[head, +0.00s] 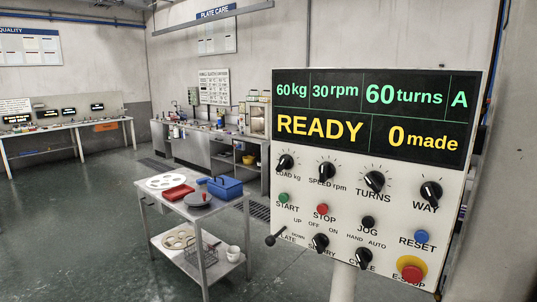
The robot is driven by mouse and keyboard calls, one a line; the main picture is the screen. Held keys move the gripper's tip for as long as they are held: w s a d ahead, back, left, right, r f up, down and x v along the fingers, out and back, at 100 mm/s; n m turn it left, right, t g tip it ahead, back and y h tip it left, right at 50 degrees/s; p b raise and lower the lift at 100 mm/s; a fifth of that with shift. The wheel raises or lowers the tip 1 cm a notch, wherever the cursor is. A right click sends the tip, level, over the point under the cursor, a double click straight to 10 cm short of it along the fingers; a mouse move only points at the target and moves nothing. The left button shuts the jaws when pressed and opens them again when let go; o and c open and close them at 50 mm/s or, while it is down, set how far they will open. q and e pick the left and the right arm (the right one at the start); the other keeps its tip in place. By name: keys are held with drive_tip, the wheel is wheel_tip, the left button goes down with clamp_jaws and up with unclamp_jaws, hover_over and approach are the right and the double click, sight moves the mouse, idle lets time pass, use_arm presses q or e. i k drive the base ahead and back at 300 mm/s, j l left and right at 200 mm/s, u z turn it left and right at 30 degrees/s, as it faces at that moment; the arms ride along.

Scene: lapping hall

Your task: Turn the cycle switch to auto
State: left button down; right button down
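The control panel (450,215) stands on a pale post at the right of the head view. The cycle switch (363,259) is a black knob low on the panel, above the word CYCLE. HAND is printed above it to the left and AUTO above it to the right. The knob is too small to tell which of the two it points at. The display (372,118) reads 60 kg, 30 rpm, 60 turns, A, READY and 0 made. Neither of my grippers is in view.
Close around the switch are the slurry knob (320,243), the black jog button (368,222) and the red E-stop (411,273). The plate lever (272,239) sticks out at the lower left. A steel trolley (204,235) stands left of the panel. Open floor lies farther left.

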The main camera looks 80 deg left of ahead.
sight(364, 256)
drive_tip(key=k+j+u, duration=0.2)
drive_tip(key=j, duration=0.45)
drive_tip(key=k+j+u, duration=0.15)
drive_tip(key=j, duration=0.55)
drive_tip(key=k+j+u, duration=0.2)
drive_tip(key=j, duration=0.55)
drive_tip(key=k+j+u, duration=0.2)
drive_tip(key=j, duration=0.55)
drive_tip(key=j+u, duration=0.15)
drive_tip(key=j, duration=0.55)
